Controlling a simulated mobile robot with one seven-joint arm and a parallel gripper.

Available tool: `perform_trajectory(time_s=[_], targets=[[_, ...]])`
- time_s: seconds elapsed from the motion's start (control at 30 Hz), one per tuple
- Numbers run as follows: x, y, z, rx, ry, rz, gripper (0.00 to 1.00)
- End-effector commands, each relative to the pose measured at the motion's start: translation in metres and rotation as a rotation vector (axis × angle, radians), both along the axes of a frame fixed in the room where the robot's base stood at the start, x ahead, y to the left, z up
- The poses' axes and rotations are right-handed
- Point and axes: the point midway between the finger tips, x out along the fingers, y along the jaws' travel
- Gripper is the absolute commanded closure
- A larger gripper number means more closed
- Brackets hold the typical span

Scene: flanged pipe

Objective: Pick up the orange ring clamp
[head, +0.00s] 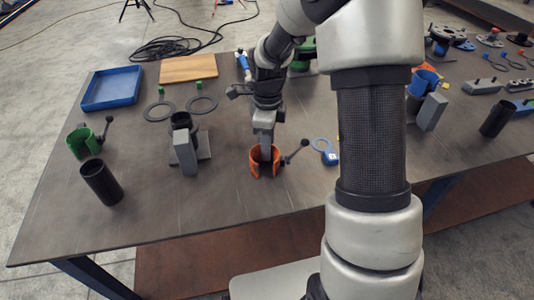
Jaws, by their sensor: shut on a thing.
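The orange ring clamp (256,164) is an open-sided orange ring with a dark ball-ended handle (296,151) pointing to the right. It is at the middle of the table, towards the front edge. My gripper (266,150) points down into the clamp from above and is shut on it. The fingertips are partly hidden by the clamp's wall. I cannot tell whether the clamp touches the table.
A grey block fixture (186,155) stands left of the clamp. A black cylinder (101,181) and a green ring clamp (80,143) are farther left. A blue tag (329,156) lies to the right, by my arm. The table (215,215) in front is clear.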

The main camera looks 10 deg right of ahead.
Motion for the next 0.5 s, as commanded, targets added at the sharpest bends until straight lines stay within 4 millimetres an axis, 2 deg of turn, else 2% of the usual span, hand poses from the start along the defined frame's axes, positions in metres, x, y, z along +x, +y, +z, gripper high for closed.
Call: perform_trajectory(time_s=[0.27, 0.37, 0.5], targets=[[0.001, 0.0, 0.008, -0.001, -0.004, 0.001, 1.0], [0.001, 0.0, 0.022, -0.001, -0.005, 0.002, 1.0], [0.002, 0.0, 0.05, -0.001, -0.007, 0.001, 1.0]])
